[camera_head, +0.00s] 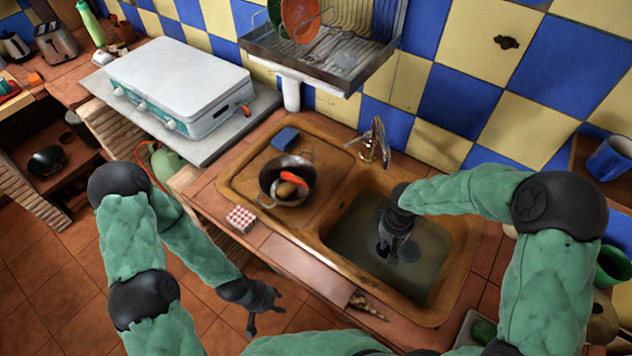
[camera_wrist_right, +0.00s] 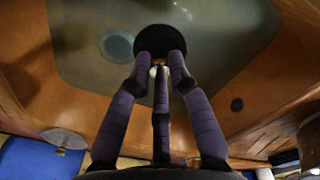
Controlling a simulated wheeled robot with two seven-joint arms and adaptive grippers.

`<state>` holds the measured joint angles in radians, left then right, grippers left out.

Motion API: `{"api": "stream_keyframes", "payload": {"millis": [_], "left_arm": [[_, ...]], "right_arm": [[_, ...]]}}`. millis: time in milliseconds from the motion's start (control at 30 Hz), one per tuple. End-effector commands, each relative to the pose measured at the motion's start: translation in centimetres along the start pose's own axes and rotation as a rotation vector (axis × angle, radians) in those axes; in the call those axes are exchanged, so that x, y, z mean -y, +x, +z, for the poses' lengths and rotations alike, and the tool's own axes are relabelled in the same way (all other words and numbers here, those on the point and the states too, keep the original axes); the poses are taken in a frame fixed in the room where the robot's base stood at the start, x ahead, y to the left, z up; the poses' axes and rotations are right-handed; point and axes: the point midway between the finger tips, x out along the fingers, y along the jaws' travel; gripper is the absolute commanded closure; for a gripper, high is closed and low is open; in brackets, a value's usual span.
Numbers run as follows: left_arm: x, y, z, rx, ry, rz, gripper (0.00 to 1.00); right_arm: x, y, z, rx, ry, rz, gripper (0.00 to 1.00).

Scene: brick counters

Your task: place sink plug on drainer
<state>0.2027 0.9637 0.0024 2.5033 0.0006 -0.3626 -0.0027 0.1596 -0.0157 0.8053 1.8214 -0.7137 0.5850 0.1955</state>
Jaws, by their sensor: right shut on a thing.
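The sink plug (camera_wrist_right: 152,40) is a black disc in the right wrist view, between the tips of my right gripper (camera_wrist_right: 160,66). In the head view my right gripper (camera_head: 387,240) points down into the sink basin, shut on the plug, which is mostly hidden by the fingers. A round grey-blue drain (camera_head: 409,252) lies in the basin floor just right of the gripper. It also shows in the right wrist view (camera_wrist_right: 117,45), left of the plug and apart from it. My left gripper (camera_head: 265,312) is open and empty, in front of the counter.
The wooden sink (camera_head: 335,205) has a metal tap (camera_head: 375,145) behind the basin. Its ribbed left board holds a pan (camera_head: 268,180) with food and a blue sponge (camera_head: 285,138). A checked box (camera_head: 240,219) stands on the front counter. A dish rack (camera_head: 340,60) hangs above.

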Motion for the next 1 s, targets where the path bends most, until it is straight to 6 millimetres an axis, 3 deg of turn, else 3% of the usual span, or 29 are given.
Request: {"api": "stream_keyframes", "payload": {"millis": [33,133,333,567,1000], "left_arm": [[0.2,0.4,0.0,0.0,0.0,0.0,0.6],[0.3,0.8,0.0,0.0,0.0,0.0,0.6],[0.4,1.1,0.0,0.0,0.0,0.0,0.6],[0.1,0.4,0.0,0.0,0.0,0.0,0.6],[-1.2,-3.4,0.1,0.0,0.0,0.0,0.6]], "right_arm": [[0.6,-0.3,-1.7,-0.005,0.036,0.002,1.0],[1.7,-1.2,-4.2,-0.006,0.117,-0.003,1.0],[3.8,-2.8,-7.3,-0.002,0.224,-0.019,1.0],[4.5,-4.2,-8.1,0.001,0.259,-0.026,1.0],[4.3,-8.2,-8.1,0.0,0.258,-0.026,1.0]]}}
